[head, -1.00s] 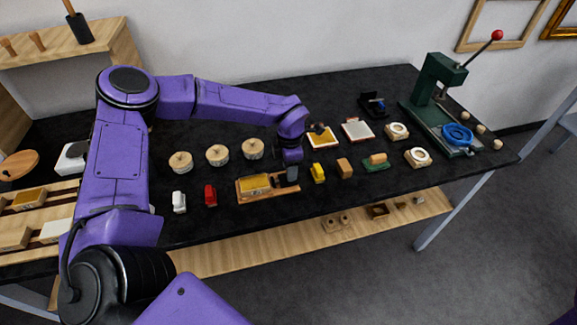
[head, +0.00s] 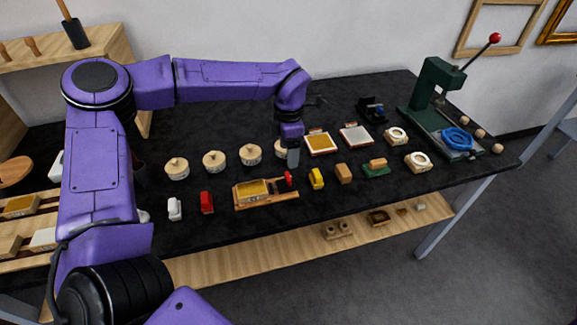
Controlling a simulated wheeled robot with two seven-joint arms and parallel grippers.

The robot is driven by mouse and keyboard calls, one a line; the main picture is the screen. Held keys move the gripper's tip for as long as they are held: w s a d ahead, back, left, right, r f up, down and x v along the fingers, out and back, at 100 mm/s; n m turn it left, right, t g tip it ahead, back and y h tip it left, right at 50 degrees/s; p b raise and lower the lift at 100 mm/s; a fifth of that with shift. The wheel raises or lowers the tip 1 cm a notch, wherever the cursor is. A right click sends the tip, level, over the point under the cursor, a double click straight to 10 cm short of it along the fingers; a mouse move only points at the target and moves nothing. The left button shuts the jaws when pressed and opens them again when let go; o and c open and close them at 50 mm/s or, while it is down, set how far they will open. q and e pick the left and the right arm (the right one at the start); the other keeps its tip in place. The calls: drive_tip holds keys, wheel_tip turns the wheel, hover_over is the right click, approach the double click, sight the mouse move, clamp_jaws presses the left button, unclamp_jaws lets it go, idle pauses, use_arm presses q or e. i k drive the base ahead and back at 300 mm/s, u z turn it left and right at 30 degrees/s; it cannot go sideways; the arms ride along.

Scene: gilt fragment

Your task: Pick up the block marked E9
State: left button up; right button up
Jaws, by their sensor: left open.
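No marking E9 can be read on any block at this size. Small blocks stand in a row along the front of the black table: a white one (head: 174,209), a red one (head: 206,203), a yellow one (head: 316,179), a brown one (head: 343,173) and a green one with a wooden top (head: 376,169). My left gripper (head: 293,158) points down, open, above the table behind the wooden tray's right end. I see nothing held in it. It partly hides a round wooden pot (head: 281,149). My right gripper is out of view.
A wooden tray (head: 281,200) holds a yellow pad and a red-topped thing (head: 288,179). Round lidded pots (head: 214,161) stand behind. Framed pads (head: 319,144), white rings (head: 417,162) and a green lever press (head: 434,95) are to the right. The table's back middle looks clear.

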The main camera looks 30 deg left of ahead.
sight(250, 191)
drive_tip(key=k, duration=1)
